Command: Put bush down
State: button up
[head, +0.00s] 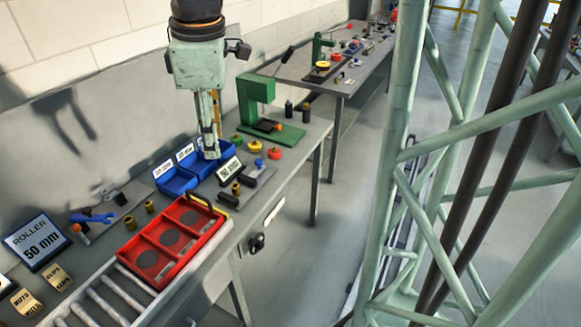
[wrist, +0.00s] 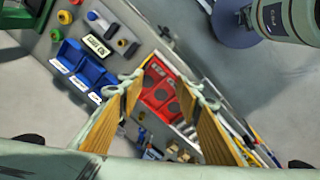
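My gripper (head: 211,152) hangs over the bench above the blue bins, its fingers pointing down. In the wrist view my gripper (wrist: 166,88) has its fingers apart, and nothing shows between them. A brass bush (head: 236,188) stands on a dark fixture in front of the 50 mm sign (head: 229,170). It seems to show in the wrist view too (wrist: 122,42). Two more small brass pieces (head: 131,223) (head: 149,207) stand on the bench left of the red carrier (head: 195,252). The carrier has three compartments with grey round spots and no bush visible in them.
Blue bins (head: 178,182) with labels stand behind the fixture. A green press (head: 257,95) stands farther along the bench, with coloured knobs (head: 274,153) near it. Rollers (head: 105,300) lie at the near end. A roller sign (head: 35,241) stands at the left.

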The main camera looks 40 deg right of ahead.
jog(key=s+a+r+m, duration=0.2)
jog(key=s+m, duration=0.1)
jog(key=s, duration=0.5)
jog(key=s+a+r+m+t, duration=0.1)
jog(key=s+a+r+m, duration=0.1)
jog(key=s, duration=0.7)
jog(key=s+a+r+m+t, duration=0.1)
jog(key=s+a+r+m, duration=0.1)
jog(key=s+m, duration=0.3)
jog(key=s+a, duration=0.1)
jog(key=s, duration=0.3)
jog(key=shift+a+r+m, duration=0.15)
jog(key=shift+r+m, duration=0.15)
jog(key=shift+m, duration=0.1)
